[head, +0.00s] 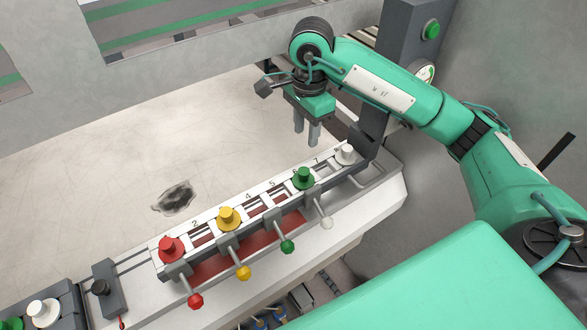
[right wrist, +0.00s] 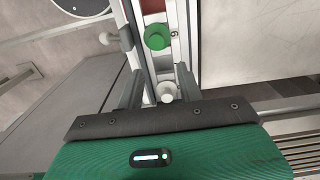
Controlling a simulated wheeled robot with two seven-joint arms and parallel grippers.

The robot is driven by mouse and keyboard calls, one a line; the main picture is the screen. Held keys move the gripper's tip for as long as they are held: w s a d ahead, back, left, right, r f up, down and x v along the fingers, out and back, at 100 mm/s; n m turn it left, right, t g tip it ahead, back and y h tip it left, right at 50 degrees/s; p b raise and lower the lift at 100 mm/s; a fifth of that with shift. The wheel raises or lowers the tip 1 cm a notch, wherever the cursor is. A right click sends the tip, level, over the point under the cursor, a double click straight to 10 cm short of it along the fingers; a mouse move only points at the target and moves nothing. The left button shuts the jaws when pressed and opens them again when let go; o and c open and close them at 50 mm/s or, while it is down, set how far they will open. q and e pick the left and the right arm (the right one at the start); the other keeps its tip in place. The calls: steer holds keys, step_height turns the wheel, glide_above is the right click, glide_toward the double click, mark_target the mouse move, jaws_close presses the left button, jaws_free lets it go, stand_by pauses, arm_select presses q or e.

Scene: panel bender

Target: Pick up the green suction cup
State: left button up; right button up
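The green suction cup (head: 303,178) sits in the numbered rack (head: 262,199), between the yellow and white cups. It also shows in the right wrist view (right wrist: 157,37), ahead of the fingers. My right gripper (head: 306,140) hangs above and behind the rack, near the green and white cups, with its two fingers apart and nothing between them. In the right wrist view the fingers (right wrist: 158,85) stand on either side of the rack strip, and the white cup (right wrist: 166,92) shows between them, lower down. My left gripper is not in view.
The rack also holds a red cup (head: 171,249), a yellow cup (head: 228,218) and a white cup (head: 345,154). Coloured knobs on rods stick out along its front. A dark post (head: 378,105) stands by its right end. The pale table (head: 110,185) behind is mostly clear.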

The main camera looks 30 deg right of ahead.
steer(key=p, duration=0.2)
glide_above(304, 171)
steer(key=f, duration=0.7)
steer(key=shift+w+d, duration=0.1)
steer(key=shift+d, duration=0.3)
steer(key=shift+f+p, duration=0.3)
steer(key=shift+f, duration=0.15)
steer(key=f+p, duration=0.1)
steer(key=f, duration=0.1)
steer(key=a+f+p, duration=0.1)
steer(key=f+p, duration=0.1)
steer(key=shift+d+f+p, duration=0.1)
steer(key=shift+f+p, duration=0.2)
steer(key=shift+f, duration=0.4)
steer(key=shift+c, duration=0.5)
jaws_close()
